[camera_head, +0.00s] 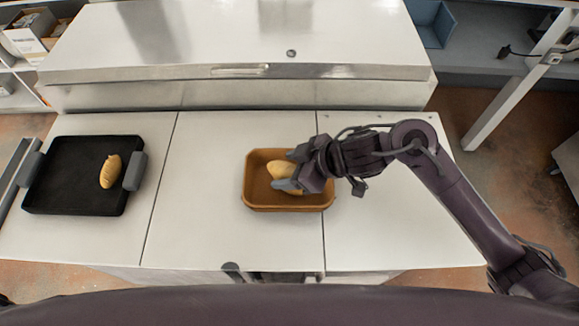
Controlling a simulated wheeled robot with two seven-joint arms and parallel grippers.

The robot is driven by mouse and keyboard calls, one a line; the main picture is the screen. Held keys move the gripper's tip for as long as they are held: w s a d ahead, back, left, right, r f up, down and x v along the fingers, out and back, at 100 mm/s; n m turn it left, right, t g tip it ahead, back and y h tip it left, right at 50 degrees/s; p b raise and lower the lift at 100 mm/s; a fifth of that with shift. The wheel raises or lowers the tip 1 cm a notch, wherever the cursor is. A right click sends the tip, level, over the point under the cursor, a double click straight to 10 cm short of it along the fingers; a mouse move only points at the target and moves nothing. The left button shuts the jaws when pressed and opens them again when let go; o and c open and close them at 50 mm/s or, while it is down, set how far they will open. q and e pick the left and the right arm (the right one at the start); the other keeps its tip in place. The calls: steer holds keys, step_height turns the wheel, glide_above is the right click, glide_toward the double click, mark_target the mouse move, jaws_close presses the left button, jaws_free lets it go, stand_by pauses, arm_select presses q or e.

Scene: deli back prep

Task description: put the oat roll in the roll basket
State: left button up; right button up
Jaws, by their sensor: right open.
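The roll basket (258,206), a tan-brown open container, stands in the middle of the white counter. A pale yellow-tan roll (277,170) lies inside it, partly hidden by my right gripper. My right gripper (286,170) reaches in from the right, over the basket, with its fingers open beside the roll. I cannot tell whether the fingers touch it. Another golden-tan roll (110,171), with marks across its top, lies on the right part of a black tray (60,176) at the left. I cannot tell by looks which roll is the oat roll. My left gripper is not in view.
The black tray has grey handles at both sides. A raised steel unit (240,72) runs along the back of the counter. The white counter (195,180) is clear between tray and basket. A blue-grey bin (432,24) stands at the back right.

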steer(key=v, duration=1.2)
steer(key=shift+r, duration=0.1)
